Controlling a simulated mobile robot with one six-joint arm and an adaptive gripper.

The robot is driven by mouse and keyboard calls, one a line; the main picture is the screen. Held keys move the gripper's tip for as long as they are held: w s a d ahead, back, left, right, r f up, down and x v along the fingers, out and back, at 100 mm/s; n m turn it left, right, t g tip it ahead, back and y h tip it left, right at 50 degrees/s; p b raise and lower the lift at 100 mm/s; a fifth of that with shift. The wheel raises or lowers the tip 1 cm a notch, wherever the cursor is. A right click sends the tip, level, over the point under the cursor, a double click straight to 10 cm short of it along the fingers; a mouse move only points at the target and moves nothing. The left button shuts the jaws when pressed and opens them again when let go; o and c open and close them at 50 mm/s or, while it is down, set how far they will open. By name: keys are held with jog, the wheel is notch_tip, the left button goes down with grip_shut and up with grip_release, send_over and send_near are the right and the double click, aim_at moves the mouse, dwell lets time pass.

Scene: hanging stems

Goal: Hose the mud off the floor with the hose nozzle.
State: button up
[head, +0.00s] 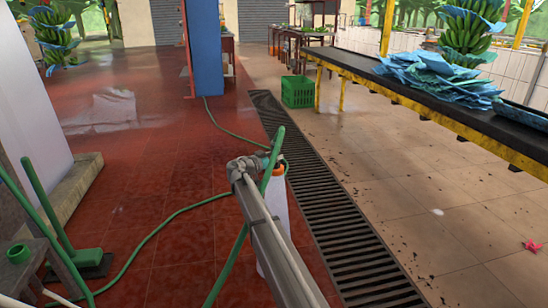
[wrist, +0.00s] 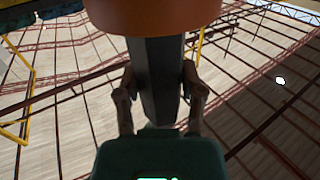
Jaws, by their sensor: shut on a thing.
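My gripper (wrist: 160,78) is shut on the dark grip of the hose nozzle (wrist: 160,55), with one finger on each side. An orange part of the nozzle fills the top of the wrist view. In the head view my gripper (head: 264,161) is at the end of my arm, above the floor near the drain; the nozzle is mostly hidden there. A green hose (head: 175,214) runs from my arm across the red floor. Dark specks of mud (head: 428,252) lie scattered on the tan tiles (head: 390,160) right of the drain. No water jet shows.
A long slotted drain (head: 345,240) divides the red and tan floors. A green crate (head: 298,91) stands beside it. A conveyor (head: 400,80) with yellow legs and banana bunches is at right. A blue column (head: 206,50) stands ahead. A green broom (head: 55,225) leans at left.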

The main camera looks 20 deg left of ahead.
jog(key=shift+w+d, duration=0.35)
jog(key=shift+d, duration=0.25)
jog(key=shift+w+d, duration=0.35)
jog(key=shift+d, duration=0.25)
jog(key=shift+s, duration=0.1)
jog(key=s+d, duration=0.6)
jog(key=s, duration=0.3)
jog(key=s+d, duration=0.6)
jog(key=s, duration=0.4)
jog(key=shift+s, duration=0.3)
dwell(2.8)
dwell(0.7)
jog(key=shift+r, duration=0.15)
notch_tip(320, 180, up, 6)
jog(key=p, duration=0.6)
